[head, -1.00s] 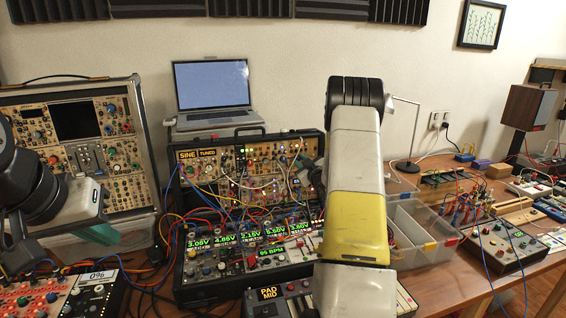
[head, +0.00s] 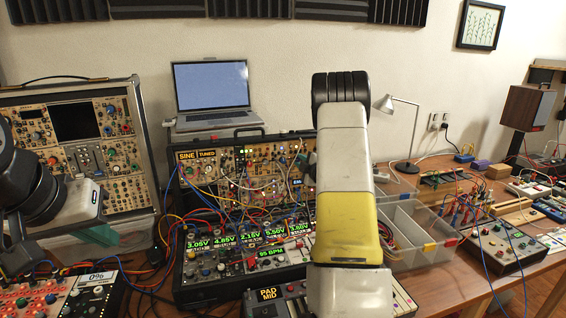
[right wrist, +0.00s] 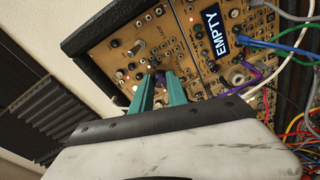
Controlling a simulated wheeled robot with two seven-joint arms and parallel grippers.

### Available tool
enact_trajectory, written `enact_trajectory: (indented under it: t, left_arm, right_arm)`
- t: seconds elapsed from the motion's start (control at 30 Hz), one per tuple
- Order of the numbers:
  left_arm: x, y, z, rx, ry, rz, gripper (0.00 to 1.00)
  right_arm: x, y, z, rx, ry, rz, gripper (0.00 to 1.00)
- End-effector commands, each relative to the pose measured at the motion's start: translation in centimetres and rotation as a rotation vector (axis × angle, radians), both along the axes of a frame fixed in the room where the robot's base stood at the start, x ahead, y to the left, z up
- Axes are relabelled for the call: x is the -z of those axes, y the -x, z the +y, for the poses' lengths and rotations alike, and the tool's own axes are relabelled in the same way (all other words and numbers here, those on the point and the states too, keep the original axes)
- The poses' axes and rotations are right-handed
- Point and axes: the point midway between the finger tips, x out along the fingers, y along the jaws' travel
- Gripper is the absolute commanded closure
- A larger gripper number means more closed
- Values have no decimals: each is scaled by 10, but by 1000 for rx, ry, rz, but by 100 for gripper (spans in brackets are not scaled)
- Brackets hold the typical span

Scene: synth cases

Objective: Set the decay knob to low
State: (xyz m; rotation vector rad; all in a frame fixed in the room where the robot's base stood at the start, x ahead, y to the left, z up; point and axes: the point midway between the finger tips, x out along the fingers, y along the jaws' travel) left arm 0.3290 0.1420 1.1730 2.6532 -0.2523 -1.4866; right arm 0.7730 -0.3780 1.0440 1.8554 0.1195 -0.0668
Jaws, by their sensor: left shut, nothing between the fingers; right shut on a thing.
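In the right wrist view my right gripper (right wrist: 160,84) has its teal fingertips at a tan synth panel (right wrist: 200,62). They are shut on a small knob that the fingertips mostly hide. I cannot read its label or see where it points, so I cannot tell whether it is the decay knob. My left gripper (head: 100,234) is shut and empty at the left, in front of the large tan synth case (head: 135,193).
Patch cables (right wrist: 275,45) hang beside the panel, right of the gripper. An "EMPTY" display (right wrist: 212,33) is near. A clear divided bin (head: 425,246) and a desk lamp (head: 403,135) are right of my arm.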

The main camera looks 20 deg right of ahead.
Motion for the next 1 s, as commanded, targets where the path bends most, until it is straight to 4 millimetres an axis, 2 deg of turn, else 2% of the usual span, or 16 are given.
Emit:
enact_trajectory:
  t: [0.67,0.7,0.8,1.0]
  left_arm:
    - [0,0,0,0,0,0,100]
    - [0,0,0,0,0,0,100]
    - [0,0,0,0,0,0,100]
    - [0,0,0,0,0,0,100]
  right_arm:
    - [1,0,1,-9,69,8,100]
    - [1,0,1,-9,69,8,79]
    - [1,0,1,-8,69,7,59]
    - [0,0,0,-8,68,6,59]
